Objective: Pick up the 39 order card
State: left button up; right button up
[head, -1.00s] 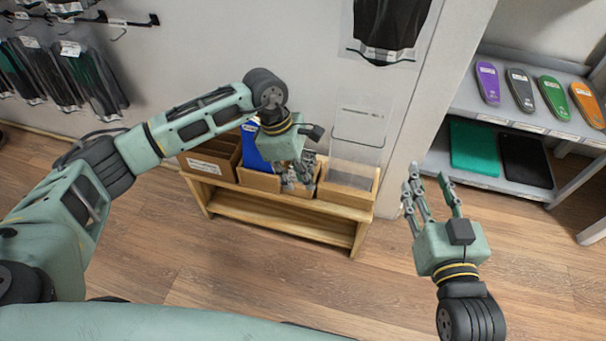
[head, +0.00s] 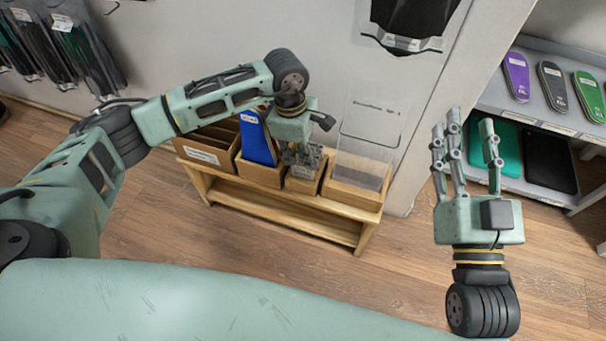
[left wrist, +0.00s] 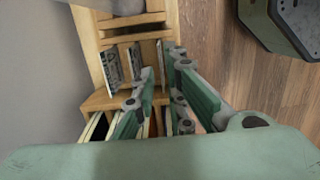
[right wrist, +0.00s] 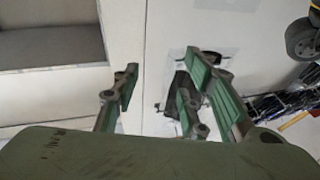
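The wooden card rack (head: 262,200) stands against the wall, with several open boxes along its top. My left gripper (head: 302,158) hangs over a middle box that holds grey cards. In the left wrist view its fingers (left wrist: 160,95) are spread, with a gap between them. Thin upright cards (left wrist: 112,66) stand in a compartment just beyond the fingertips, and the fingers appear apart from them. No number is readable, so I cannot tell which card is the 39 order card. My right gripper (head: 466,150) is open and empty, away from the rack, pointing up.
A blue card (head: 256,140) stands in the box left of the gripper. A clear panel (head: 372,125) rises behind the right-hand box (head: 357,192). A shelf at right holds coloured insoles (head: 552,86) and dark sheets. The floor (head: 215,270) before the rack is clear.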

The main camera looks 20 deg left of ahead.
aim_at(303, 165)
pick_arm(q)
jog(key=f, duration=0.2)
jog(key=f+b, duration=0.1)
jog(key=shift+s+d+f, duration=0.1)
jog(key=shift+d+f, duration=0.2)
jog(key=shift+f, duration=0.05)
pick_arm(e)
jog(key=r+t, duration=0.1)
jog(key=s+r+t, duration=0.1)
jog(key=r, duration=0.1)
jog(key=s+r+t+y, duration=0.1)
jog(key=r, duration=0.1)
jog(key=shift+s+r, duration=0.15)
jog(key=shift+s, duration=0.1)
pick_arm(q)
grip_shut()
jog(key=shift+r, duration=0.15)
